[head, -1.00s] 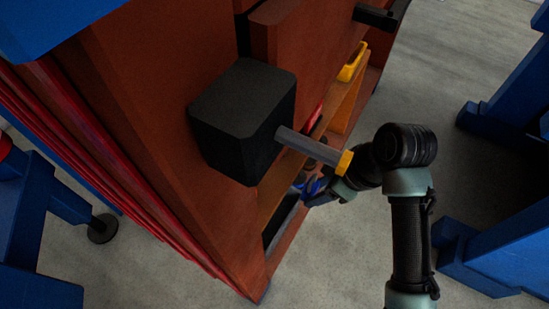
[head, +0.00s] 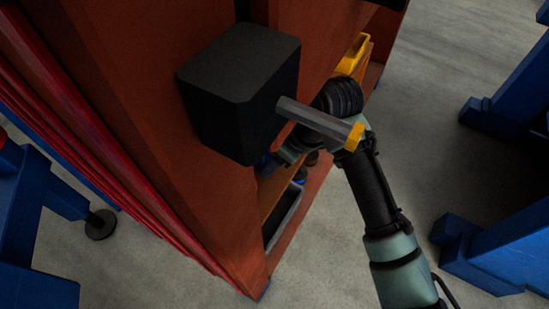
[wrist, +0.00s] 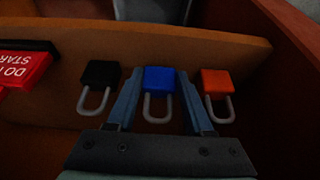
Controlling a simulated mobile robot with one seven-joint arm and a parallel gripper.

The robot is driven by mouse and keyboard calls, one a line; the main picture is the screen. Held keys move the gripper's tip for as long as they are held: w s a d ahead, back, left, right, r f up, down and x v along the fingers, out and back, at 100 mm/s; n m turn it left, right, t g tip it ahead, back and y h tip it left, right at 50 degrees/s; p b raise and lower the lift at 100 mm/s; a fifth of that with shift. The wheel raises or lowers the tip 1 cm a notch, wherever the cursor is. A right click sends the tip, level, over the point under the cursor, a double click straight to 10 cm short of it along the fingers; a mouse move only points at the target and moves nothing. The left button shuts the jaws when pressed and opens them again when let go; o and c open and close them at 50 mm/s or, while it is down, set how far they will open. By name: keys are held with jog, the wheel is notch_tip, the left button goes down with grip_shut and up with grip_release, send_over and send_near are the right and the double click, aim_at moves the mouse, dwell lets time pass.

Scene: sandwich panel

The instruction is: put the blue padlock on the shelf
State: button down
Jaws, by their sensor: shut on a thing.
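The blue padlock (wrist: 159,80) is in the middle of the wrist view, between the two fingers of my gripper (wrist: 159,74), which is shut on it. Its grey shackle points toward my palm. A wooden board (wrist: 235,47) of the shelf lies just beyond it, level with the padlock bodies. I cannot tell whether the padlock rests on a surface. In the head view my gripper (head: 275,164) reaches into the red-brown cabinet, partly hidden behind a black box, and the padlock cannot be made out clearly.
A black padlock (wrist: 101,75) and an orange padlock (wrist: 217,82) flank the fingers closely. A red tag (wrist: 22,68) is at left. The black box (head: 240,95) with its yellow-tipped grey handle (head: 315,117) juts out beside my arm. A grey tray (head: 284,217) sits low in the cabinet.

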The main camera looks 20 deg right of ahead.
jog(key=shift+f, duration=0.1)
jog(key=shift+c, duration=1.4)
grip_release()
jog(key=shift+s+d+r+p, duration=0.4)
jog(key=shift+s+r+p, duration=0.15)
jog(key=shift+r, duration=0.25)
jog(key=s+d+p, duration=0.1)
jog(key=s+d, duration=0.6)
jog(key=s, duration=0.2)
jog(key=shift+f, duration=0.15)
